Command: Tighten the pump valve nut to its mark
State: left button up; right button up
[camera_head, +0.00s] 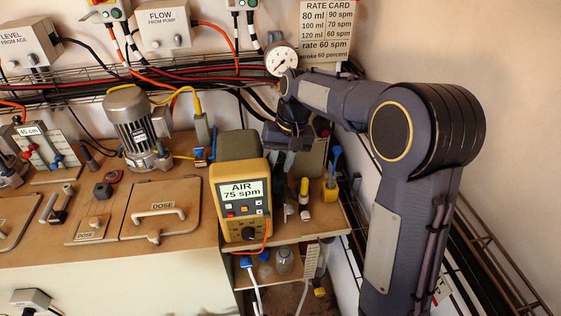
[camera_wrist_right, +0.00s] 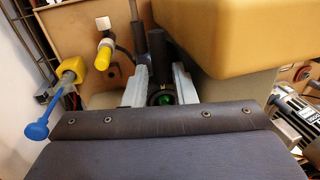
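A yellow fitting with a blue knob (camera_head: 331,178) stands farther right. My left gripper is not in view.
The meter's yellow body (camera_wrist_right: 235,35) is close beside the fingers. A motor (camera_head: 137,130) and two DOSE lids stand on the bench to the left. A dial gauge (camera_head: 281,59) and rate card (camera_head: 326,30) are behind. A glass jar (camera_head: 284,261) sits on the lower shelf.

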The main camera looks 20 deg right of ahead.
jog(key=v, duration=0.7)
jog(key=shift+r, duration=0.35)
jog(key=s+t+y, duration=0.2)
jog(key=s+t, duration=0.1)
jog(key=s, duration=1.3)
jog(key=s+a+f+n+t, duration=0.1)
jog(key=s+a+f, duration=0.1)
jog(key=s, duration=0.3)
jog(key=s+a+f+t, duration=0.1)
jog(key=s+a+f, duration=0.1)
jog(key=s+f, duration=0.3)
jog(key=shift+s+a+n+h, duration=0.15)
jog(key=shift+a+n+h, duration=0.15)
jog(key=shift+n, duration=0.1)
dwell(0.4)
